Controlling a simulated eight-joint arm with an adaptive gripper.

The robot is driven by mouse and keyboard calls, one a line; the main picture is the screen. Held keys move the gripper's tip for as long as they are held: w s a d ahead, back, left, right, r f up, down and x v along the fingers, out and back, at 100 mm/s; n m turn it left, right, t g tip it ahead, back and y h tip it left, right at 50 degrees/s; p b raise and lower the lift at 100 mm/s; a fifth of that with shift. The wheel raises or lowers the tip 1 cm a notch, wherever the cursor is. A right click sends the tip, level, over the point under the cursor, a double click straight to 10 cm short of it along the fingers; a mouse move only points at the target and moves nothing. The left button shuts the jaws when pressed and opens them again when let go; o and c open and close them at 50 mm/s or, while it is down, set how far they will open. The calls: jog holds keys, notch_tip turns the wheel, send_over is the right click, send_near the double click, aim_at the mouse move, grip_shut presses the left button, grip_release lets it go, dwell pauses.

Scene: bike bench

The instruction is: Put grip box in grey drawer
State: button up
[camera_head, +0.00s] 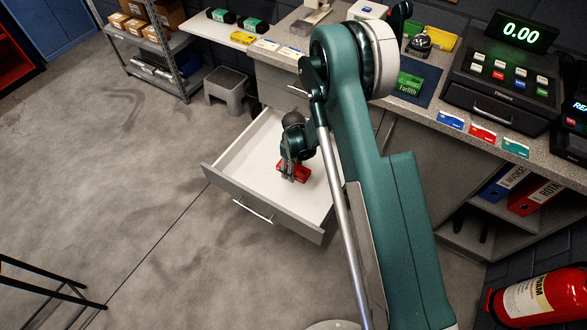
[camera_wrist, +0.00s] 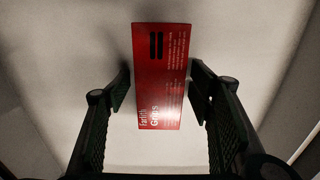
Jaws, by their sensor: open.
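The grey drawer (camera_head: 250,158) is pulled open below the counter, with a pale inside. The red grip box (camera_wrist: 160,78), printed "Grips", lies on the drawer's floor in the wrist view. It also shows in the head view (camera_head: 303,172), partly hidden by my gripper. My gripper (camera_head: 292,172) is inside the drawer, low over the box. In the wrist view its open fingers (camera_wrist: 160,85) stand on either side of the box, with a gap at each side. My arm hides the right part of the drawer in the head view.
The counter holds a till (camera_head: 503,84), a green box (camera_head: 408,84) marked "Farlith" on a dark mat, and several small cards. A grey stool (camera_head: 228,88) stands left of the drawer. A fire extinguisher (camera_head: 540,297) is at lower right. The floor before the drawer is clear.

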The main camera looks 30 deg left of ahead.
jog(key=shift+r, duration=0.2)
notch_tip(320, 180, up, 12)
jog(key=p, duration=0.3)
dwell(0.5)
dwell(0.6)
